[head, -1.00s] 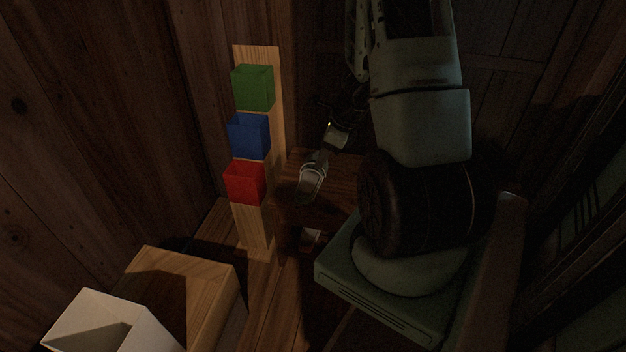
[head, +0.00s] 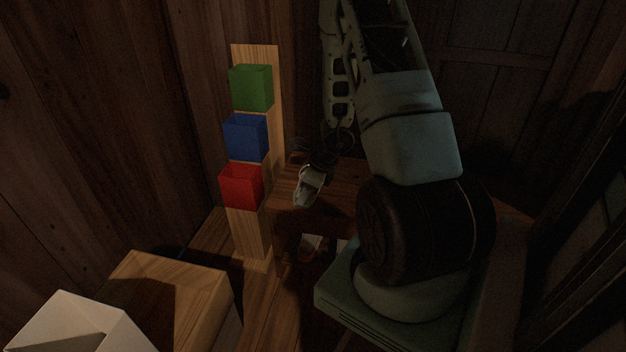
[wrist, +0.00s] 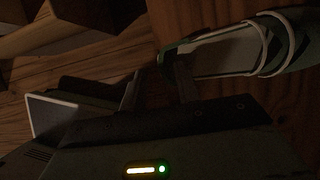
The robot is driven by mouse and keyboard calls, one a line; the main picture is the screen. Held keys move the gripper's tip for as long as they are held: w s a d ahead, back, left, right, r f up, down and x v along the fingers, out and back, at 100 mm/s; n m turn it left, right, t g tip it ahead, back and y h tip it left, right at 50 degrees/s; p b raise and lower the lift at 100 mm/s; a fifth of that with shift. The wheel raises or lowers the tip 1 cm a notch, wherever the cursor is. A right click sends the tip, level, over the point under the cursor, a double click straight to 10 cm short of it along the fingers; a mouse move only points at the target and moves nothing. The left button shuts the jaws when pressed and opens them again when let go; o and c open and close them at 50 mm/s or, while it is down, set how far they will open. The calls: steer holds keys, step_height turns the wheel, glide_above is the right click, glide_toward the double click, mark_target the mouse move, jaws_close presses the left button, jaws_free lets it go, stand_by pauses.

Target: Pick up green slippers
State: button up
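A slipper (head: 307,190) with a pale insole and light straps lies on a dark wooden bench in the head view. In the wrist view the slipper (wrist: 225,52) shows a greenish edge, and its straps are at the right. Only one slipper is clear; a second cannot be made out. My gripper (head: 318,165) is low, just behind the slipper in the head view. In the wrist view my gripper's fingers (wrist: 158,88) stand apart with nothing held between them. The right finger is close to the slipper's near end; whether they touch I cannot tell.
A wooden board (head: 252,222) left of the bench (head: 335,195) carries green (head: 251,88), blue (head: 246,137) and red (head: 241,187) bins. A wooden box (head: 205,290) and a white open box (head: 75,325) stand at the front left. A small pale item (head: 311,243) lies below the bench.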

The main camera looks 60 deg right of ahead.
steer(key=shift+x, duration=0.9)
steer(key=shift+r, duration=0.1)
steer(key=shift+c, duration=0.3)
jaws_close()
